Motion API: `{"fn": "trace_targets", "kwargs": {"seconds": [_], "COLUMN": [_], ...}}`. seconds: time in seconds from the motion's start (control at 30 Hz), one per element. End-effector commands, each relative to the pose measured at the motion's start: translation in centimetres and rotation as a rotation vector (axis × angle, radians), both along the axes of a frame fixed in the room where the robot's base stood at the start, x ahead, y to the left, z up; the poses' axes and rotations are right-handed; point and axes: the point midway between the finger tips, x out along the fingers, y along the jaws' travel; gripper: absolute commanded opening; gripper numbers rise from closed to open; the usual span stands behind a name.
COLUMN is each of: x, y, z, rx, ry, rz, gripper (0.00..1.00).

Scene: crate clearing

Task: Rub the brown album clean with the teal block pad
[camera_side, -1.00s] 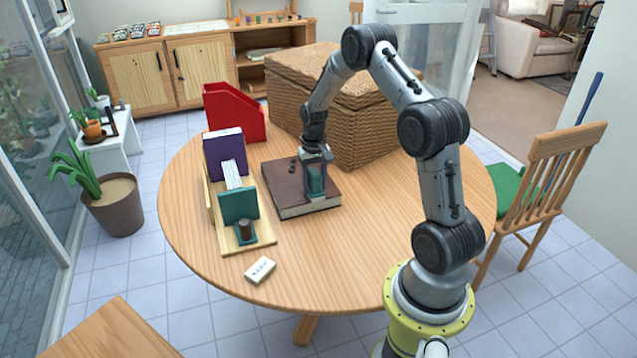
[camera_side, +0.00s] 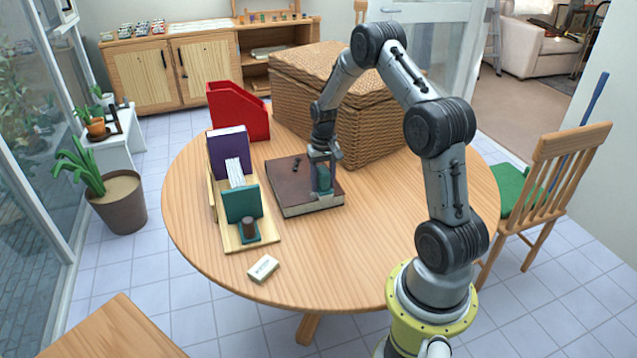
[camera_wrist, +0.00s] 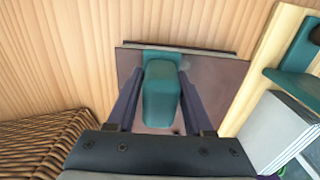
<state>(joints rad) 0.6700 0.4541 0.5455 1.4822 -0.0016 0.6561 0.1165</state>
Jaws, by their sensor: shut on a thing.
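The brown album (camera_side: 285,187) lies flat on the round wooden table, its page edges facing the front. Dark marks show on its cover toward the back. My gripper (camera_side: 322,180) is shut on the teal block pad (camera_side: 324,183) over the album's right part. The pad appears to rest on the cover, but its underside is hidden. In the wrist view, the pad (camera_wrist: 161,96) sits between both fingers, with the album (camera_wrist: 215,85) beneath. A small grey smudge shows beside the pad there.
A wooden rack (camera_side: 262,243) with a purple book, white booklets and a teal item stands left of the album. A red file holder (camera_side: 237,112) and wicker chest (camera_side: 375,125) stand behind. A small pale block (camera_side: 263,268) lies in front. The table's front right is clear.

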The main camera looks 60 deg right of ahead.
Motion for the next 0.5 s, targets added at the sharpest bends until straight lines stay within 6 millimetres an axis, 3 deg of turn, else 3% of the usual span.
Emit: {"fn": "trace_targets", "kwargs": {"seconds": [0.5], "x": [0.36], "y": [0.64], "z": [-0.14], "rx": [0.003], "ry": [0.004], "rz": [0.001], "gripper": [0.00]}}
